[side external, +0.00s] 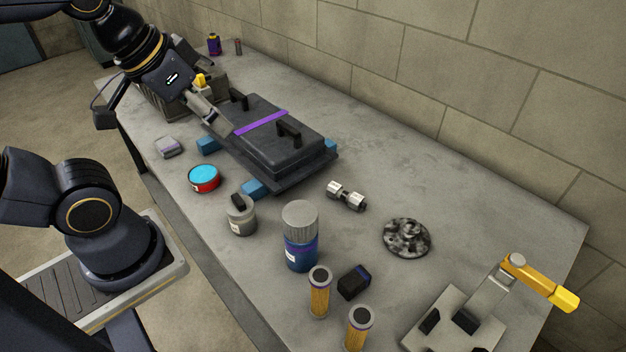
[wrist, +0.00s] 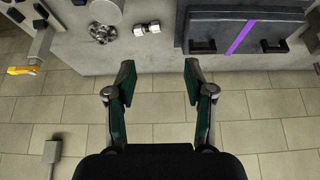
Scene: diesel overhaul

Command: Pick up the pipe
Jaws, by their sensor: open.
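A short silver pipe-like piece (side external: 347,195) with two pale, faceted ends and a darker middle lies on the grey bench, right of the black case; I cannot be sure it is the pipe. It also shows near the top of the wrist view (wrist: 147,28), beyond my fingertips. My gripper (wrist: 158,76) is open with nothing between its fingers, apart from the piece. In the side view my gripper (side external: 212,112) is at the far left end of the case, where its fingers partly overlap the case.
The black case (side external: 262,151) with a purple strap stands on blue blocks. A mottled disc (side external: 407,238), a blue spray can (side external: 301,250), yellow filter-like cylinders (side external: 320,297) and a yellow-handled fixture (side external: 540,283) stand around. A block wall (side external: 400,70) backs the bench.

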